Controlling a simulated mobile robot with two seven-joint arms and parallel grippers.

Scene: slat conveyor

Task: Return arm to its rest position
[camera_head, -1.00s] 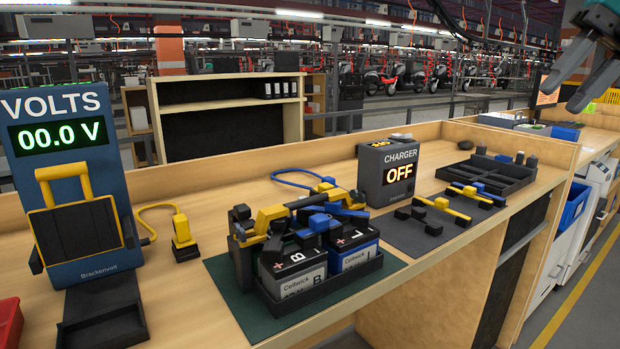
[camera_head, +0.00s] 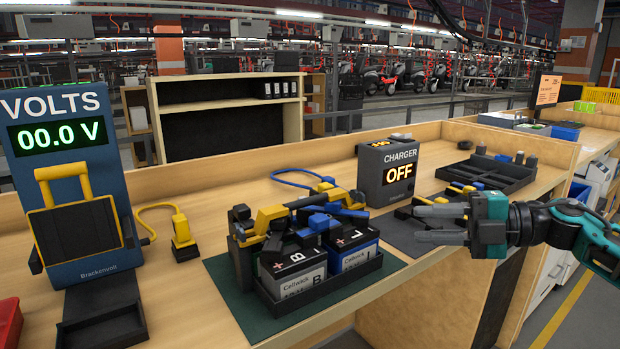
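My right gripper (camera_head: 422,224) comes in from the right edge at mid-height, with its fingers pointing left. Its fingers are apart with a gap between them, and nothing shows in it. It covers part of the dark mat (camera_head: 402,231) and the yellow-handled clamp pieces there. My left gripper is out of view. Two batteries marked B (camera_head: 293,272) and L (camera_head: 354,254) stand in a black tray (camera_head: 330,288) on a green mat. Yellow and blue clamps lie over them. The charger (camera_head: 388,174) reads OFF.
The blue voltmeter (camera_head: 62,170) at the left reads 00.0 V. A yellow plug (camera_head: 181,230) on a cable stands beside it. A black divided tray (camera_head: 483,173) lies behind my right gripper. A red bin (camera_head: 8,322) is at the lower left.

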